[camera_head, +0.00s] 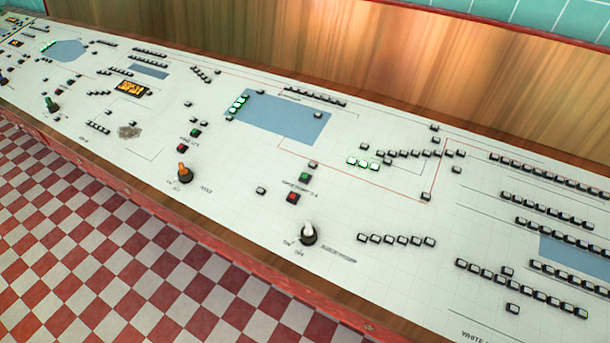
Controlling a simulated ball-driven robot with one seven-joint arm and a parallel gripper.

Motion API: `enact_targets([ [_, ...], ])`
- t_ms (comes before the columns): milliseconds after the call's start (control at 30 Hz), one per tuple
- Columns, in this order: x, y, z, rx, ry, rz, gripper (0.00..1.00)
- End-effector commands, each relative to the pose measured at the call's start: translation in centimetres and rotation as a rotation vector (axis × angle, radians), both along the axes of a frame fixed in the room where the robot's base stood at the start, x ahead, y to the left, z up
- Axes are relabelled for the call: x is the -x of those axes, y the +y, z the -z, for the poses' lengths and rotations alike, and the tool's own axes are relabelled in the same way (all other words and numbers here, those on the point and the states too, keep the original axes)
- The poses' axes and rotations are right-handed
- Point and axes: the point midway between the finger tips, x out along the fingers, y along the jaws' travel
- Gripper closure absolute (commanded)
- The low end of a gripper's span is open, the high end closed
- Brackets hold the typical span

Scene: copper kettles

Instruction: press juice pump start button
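A long white control panel (235,167) runs diagonally across the view. A green button (304,177) sits near its middle, with a red button (292,197) just below it. A small label between them seems to include the word pump, but I cannot read it surely. A second pair, a green button (195,132) and a red button (181,147), sits farther left, also with a tiny label. I cannot tell from the lettering which green button is the juice pump start. My gripper is out of view.
A white-tipped rotary knob (308,234) and an orange knob (184,173) stand up from the panel near the button pairs. Rows of small dark-edged buttons (397,240) lie to the right. The checkered floor (110,260) in front is clear.

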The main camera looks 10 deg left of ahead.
Motion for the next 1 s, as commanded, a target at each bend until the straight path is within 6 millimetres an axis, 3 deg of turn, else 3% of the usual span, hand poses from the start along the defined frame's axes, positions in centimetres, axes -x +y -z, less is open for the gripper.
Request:
enact_targets([
  [333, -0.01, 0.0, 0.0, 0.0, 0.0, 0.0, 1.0],
  [1000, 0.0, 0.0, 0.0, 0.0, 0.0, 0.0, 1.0],
])
